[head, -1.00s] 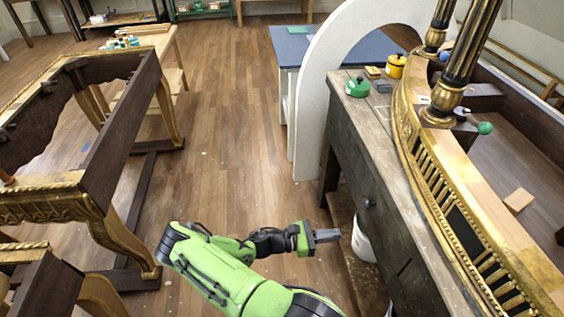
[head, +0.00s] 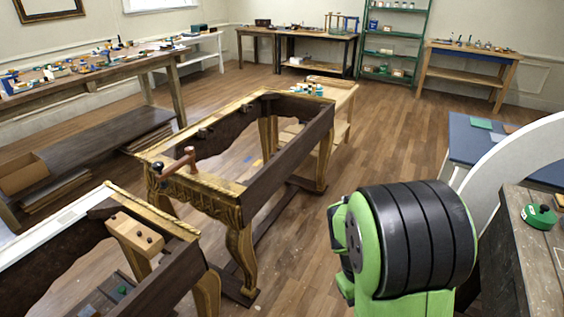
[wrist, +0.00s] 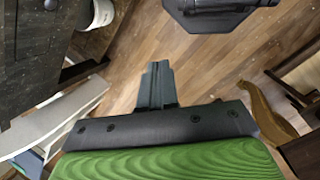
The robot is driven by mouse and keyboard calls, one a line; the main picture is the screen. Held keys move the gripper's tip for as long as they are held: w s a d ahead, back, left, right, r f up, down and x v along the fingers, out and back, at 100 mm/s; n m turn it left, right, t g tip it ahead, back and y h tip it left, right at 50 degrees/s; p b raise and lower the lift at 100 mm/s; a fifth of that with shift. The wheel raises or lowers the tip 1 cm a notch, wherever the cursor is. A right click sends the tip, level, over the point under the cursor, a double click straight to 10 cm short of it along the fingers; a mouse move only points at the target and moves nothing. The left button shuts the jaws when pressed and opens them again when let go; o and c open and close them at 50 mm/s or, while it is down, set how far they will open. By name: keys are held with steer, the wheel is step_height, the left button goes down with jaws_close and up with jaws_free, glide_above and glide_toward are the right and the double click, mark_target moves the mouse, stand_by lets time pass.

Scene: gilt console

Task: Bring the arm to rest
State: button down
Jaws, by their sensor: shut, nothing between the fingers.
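My gripper (wrist: 158,85) shows in the wrist view with its two grey fingers together and nothing between them. It hangs over bare wooden floor (wrist: 185,55). In the head view my green and black arm fills the lower right, and the gripper itself is hidden there. No object touches the fingers.
A gilt console frame (head: 285,165) stands left of my arm, with another frame (head: 165,275) in front of it. A blue-topped table (head: 470,145) is behind. Open floor lies between.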

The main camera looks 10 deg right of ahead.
steer(key=s+a+r+t+y+p, duration=0.1)
steer(key=s+a+r+t, duration=0.1)
steer(key=r, duration=0.4)
steer(key=s+a+r+t+p, duration=0.1)
steer(key=s+a+r+t, duration=0.2)
steer(key=a+r, duration=0.2)
steer(key=s+a+r+m+t+y+p, duration=0.1)
steer(key=s+a+r+t, duration=0.2)
steer(key=r, duration=0.5)
steer(key=shift+a+r+y, duration=0.15)
steer(key=shift+a+y, duration=0.15)
steer(key=shift+a, duration=0.15)
